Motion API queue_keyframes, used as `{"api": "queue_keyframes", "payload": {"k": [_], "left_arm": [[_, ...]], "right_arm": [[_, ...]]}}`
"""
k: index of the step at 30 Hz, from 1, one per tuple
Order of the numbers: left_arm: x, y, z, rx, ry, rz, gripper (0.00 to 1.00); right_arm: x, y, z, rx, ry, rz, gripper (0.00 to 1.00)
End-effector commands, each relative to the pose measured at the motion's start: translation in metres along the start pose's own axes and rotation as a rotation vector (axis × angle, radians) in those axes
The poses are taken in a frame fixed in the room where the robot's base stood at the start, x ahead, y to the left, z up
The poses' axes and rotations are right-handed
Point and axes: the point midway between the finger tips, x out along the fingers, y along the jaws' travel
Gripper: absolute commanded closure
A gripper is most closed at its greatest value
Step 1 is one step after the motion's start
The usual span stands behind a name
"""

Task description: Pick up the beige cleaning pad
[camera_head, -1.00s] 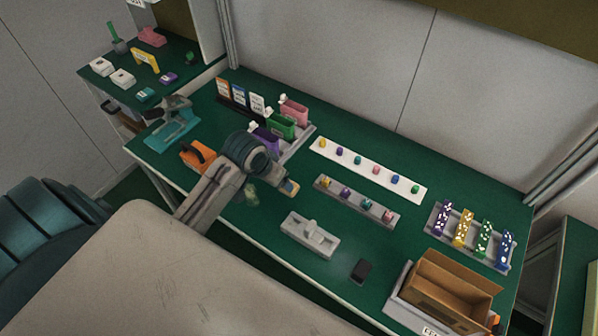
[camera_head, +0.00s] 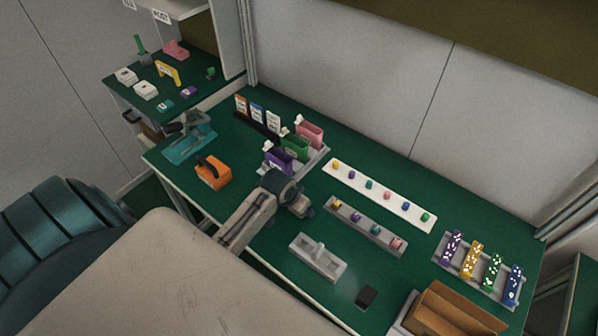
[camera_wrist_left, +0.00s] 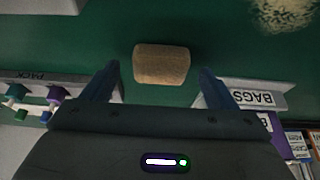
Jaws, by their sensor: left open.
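The beige cleaning pad (camera_wrist_left: 162,64) is a small rounded block on the green bench top in the left wrist view. My left gripper (camera_wrist_left: 158,75) is open, with one finger on each side of the pad and a gap to both. The pad looks level with the fingertips or just beyond them; no contact shows. In the head view my left gripper (camera_head: 300,208) points down at the bench, left of the grey tray of small parts. The pad is mostly hidden by the gripper there. My right gripper is not in view.
A grey tray (camera_head: 383,239) with small coloured parts stands close right of the gripper. Bins, including a purple one (camera_head: 277,160), stand behind it. An orange object (camera_head: 213,172) stands left.

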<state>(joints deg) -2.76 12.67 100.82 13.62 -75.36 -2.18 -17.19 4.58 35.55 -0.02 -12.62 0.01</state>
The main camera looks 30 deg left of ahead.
Motion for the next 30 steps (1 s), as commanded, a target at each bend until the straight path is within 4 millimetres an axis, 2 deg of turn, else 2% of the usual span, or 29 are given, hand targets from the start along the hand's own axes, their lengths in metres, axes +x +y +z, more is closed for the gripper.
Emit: {"api": "queue_keyframes", "payload": {"k": [9, 16, 26, 30], "left_arm": [[0.0053, 0.0002, 0.0001, 0.000, 0.001, 0.000, 0.22], [0.0050, 0.0001, 0.0000, 0.000, 0.001, 0.000, 0.67], [0.0037, 0.0000, -0.0009, 0.000, 0.002, -0.001, 0.68], [-0.0026, -0.0003, -0.0038, 0.001, 0.003, -0.001, 0.68]], "right_arm": [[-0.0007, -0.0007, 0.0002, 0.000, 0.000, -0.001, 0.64], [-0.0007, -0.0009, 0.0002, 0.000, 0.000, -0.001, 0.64], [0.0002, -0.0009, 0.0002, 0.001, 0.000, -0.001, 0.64], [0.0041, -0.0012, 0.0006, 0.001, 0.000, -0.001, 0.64]]}}
